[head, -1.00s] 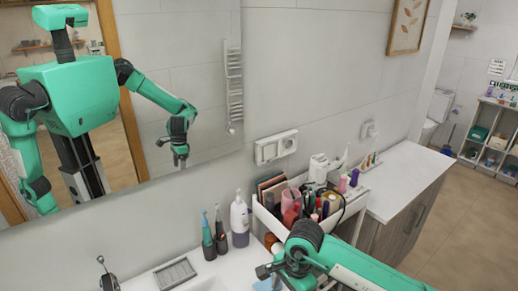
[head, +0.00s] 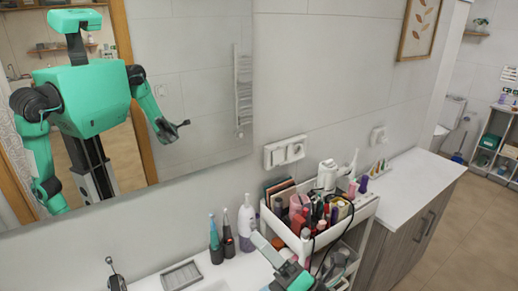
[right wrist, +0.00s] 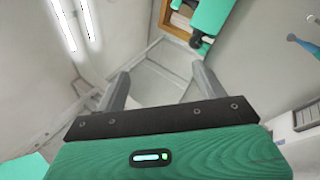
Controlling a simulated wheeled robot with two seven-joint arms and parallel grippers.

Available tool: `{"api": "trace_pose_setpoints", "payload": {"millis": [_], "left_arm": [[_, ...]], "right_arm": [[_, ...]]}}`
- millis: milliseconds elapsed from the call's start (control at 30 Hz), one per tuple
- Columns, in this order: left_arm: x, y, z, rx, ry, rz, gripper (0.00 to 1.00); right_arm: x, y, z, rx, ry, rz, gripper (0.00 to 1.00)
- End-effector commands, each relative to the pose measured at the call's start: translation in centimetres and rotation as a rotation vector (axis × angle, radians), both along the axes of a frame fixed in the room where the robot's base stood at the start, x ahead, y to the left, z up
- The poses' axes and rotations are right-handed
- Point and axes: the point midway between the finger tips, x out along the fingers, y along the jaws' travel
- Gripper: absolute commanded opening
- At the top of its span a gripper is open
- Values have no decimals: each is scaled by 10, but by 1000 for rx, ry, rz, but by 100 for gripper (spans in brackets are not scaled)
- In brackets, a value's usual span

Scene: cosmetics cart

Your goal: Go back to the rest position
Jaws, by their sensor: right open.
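My right gripper (head: 282,240) is at the bottom middle of the head view, in front of the cart. In the right wrist view my right gripper (right wrist: 160,75) has its two fingers wide apart, with nothing between them. My left gripper does not show directly in the head view. The mirror (head: 195,75) reflects my body, with one arm hanging down at the left and the other bent and raised at the right.
A white cart (head: 362,212) full of cosmetics stands by the wall, close to my right gripper. Two dark toothbrush-like items (head: 215,243) and a white-and-purple bottle (head: 246,222) stand left of it. A grey soap tray (head: 181,275) lies nearby. The white counter (head: 410,185) at right is mostly clear.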

Motion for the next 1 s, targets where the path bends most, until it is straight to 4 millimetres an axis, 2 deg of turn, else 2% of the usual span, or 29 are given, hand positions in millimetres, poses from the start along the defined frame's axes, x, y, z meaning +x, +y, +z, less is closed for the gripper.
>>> {"api": "trace_pose_setpoints", "payload": {"millis": [167,300,467,567,667,800,1000], "left_arm": [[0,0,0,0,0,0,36],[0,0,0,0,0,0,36],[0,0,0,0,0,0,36],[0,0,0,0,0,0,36],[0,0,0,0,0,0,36],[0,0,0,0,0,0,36],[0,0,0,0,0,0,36]], "right_arm": [[24,-64,-20,310,349,-178,71],[31,-114,-57,540,629,-320,71],[18,-162,-116,782,951,-488,71],[-3,-186,-157,922,1151,-597,71],[-33,-204,-197,1049,1349,-714,71],[-84,-218,-242,1194,1604,-870,71],[-150,-223,-278,1316,1870,-1055,71]]}}
